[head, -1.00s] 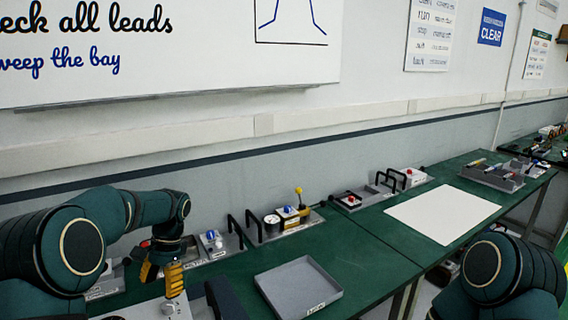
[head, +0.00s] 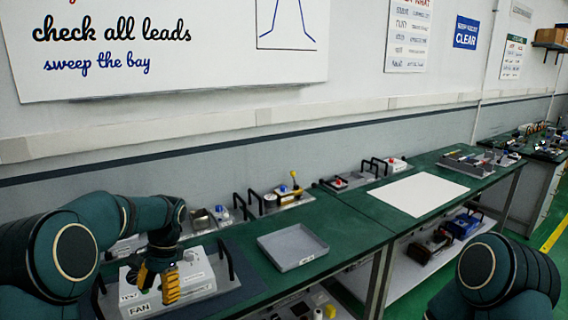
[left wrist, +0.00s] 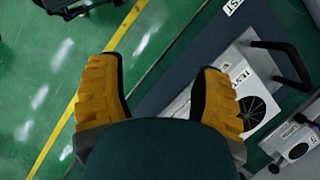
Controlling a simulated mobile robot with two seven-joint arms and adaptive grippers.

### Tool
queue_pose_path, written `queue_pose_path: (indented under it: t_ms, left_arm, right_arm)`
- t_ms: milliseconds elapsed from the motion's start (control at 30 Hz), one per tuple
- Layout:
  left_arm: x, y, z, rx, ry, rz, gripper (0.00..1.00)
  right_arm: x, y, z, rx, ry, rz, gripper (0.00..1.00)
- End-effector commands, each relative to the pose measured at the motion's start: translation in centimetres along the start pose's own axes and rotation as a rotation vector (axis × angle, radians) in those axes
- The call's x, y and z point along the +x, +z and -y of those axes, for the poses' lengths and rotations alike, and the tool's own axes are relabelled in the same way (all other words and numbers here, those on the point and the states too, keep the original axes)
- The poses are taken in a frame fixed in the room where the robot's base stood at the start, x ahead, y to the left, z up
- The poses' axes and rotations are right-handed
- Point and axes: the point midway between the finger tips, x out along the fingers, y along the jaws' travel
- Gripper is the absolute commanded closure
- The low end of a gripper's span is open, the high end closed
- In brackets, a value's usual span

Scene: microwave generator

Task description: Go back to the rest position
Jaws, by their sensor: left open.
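My left gripper (head: 158,284) hangs at the lower left in the head view, in front of the white generator box (head: 197,272) with FAN and TEST labels. In the left wrist view the gripper's two yellow fingers (left wrist: 158,92) are spread apart with nothing between them. Green floor and the dark bench edge lie beyond them.
A grey tray (head: 292,247) lies on the green bench (head: 345,232), right of the box. Black handles and small control modules (head: 283,196) line the back. A white sheet (head: 418,194) lies further right.

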Motion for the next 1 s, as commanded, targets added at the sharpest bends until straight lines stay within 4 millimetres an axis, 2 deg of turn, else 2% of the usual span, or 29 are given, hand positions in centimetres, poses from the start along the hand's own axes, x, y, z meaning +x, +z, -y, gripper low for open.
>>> queue_pose_path:
  t_ms: [33,267,400,500,633,800,1000]
  left_arm:
    - [2.5,-1.1,-1.1,0.011,0.021,-0.017,0.34]
    - [10.8,-5.1,-6.0,-0.009,0.102,-0.163,0.34]
    - [16.5,-6.8,-10.6,-0.06,0.181,-0.264,0.34]
    - [20.4,-7.4,-14.2,-0.123,0.244,-0.338,0.34]
    - [24.6,-7.0,-18.7,-0.229,0.32,-0.422,0.34]
    - [28.5,-5.1,-23.4,-0.389,0.391,-0.507,0.34]
    - [30.5,-2.7,-26.2,-0.527,0.423,-0.566,0.34]
  right_arm:
    - [0.3,0.1,-0.1,0.0,0.0,0.0,1.0]
    - [1.1,0.2,-0.4,-0.001,0.001,0.003,1.0]
    - [1.7,0.5,-0.6,-0.002,0.001,0.007,1.0]
    - [2.1,0.6,-0.8,-0.003,0.001,0.009,1.0]
    - [2.7,0.8,-1.0,-0.004,0.002,0.012,1.0]
    - [3.4,1.0,-1.2,-0.005,0.002,0.015,1.0]
    - [3.9,1.1,-1.4,-0.006,0.003,0.017,1.0]
